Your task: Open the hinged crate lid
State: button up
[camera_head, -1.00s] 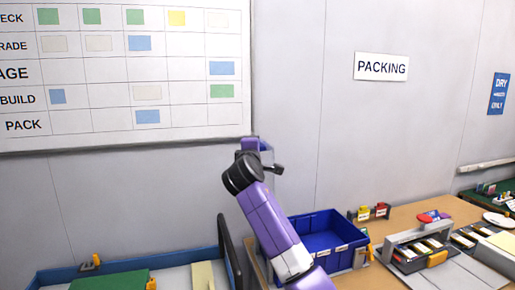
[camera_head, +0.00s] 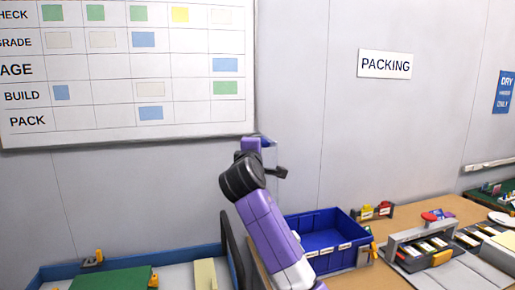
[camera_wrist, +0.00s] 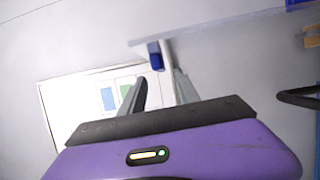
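In the head view my gripper (camera_head: 251,146) is raised in front of the grey wall, above and left of the blue crate. In the wrist view my gripper (camera_wrist: 160,80) has its two fingers apart with nothing held between them. A small blue piece (camera_wrist: 155,57) on a pale bar shows beyond the fingertips; I cannot tell whether it belongs to a lid. The blue crate (camera_head: 362,238) stands on the wooden table, its inside visible from above, partly behind my arm. No closed lid is discernible on it.
A dark upright panel (camera_head: 231,252) stands left of my arm. A blue-rimmed bench area with a green board (camera_head: 112,281) is at lower left. A grey rack with cells (camera_head: 412,243) and small red and yellow items (camera_head: 376,209) stand right of the crate. A whiteboard (camera_head: 110,70) hangs behind.

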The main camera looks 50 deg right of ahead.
jog(key=shift+v, duration=1.3)
jog(key=w+a+r+m+t+y, duration=0.2)
jog(key=a+t, duration=0.4)
jog(key=s+a+f+m+t+y, duration=0.2)
jog(key=s+a+f+y, duration=0.3)
jog(key=a+f, duration=0.45)
jog(key=s+a+f+m+t+y, duration=0.1)
jog(key=s+a+f+t+y, duration=0.1)
jog(key=s+a+f, duration=0.7)
jog(key=s+a+f+m+g+y, duration=0.1)
jog(key=s+f, duration=0.4)
jog(key=s, duration=0.6)
jog(key=s+a+f+g+y, duration=0.3)
jog(key=s+a+f, duration=0.3)
jog(key=s, duration=0.6)
jog(key=s+a+f+m+g+y, duration=0.1)
jog(key=s+a+f, duration=0.2)
jog(key=s, duration=0.9)
notch_tip(320, 180, down, 2)
jog(key=shift+a+f+m+g+y, duration=0.25)
jog(key=shift+a+m+g+y, duration=0.05)
jog(key=shift+a+g+y, duration=0.1)
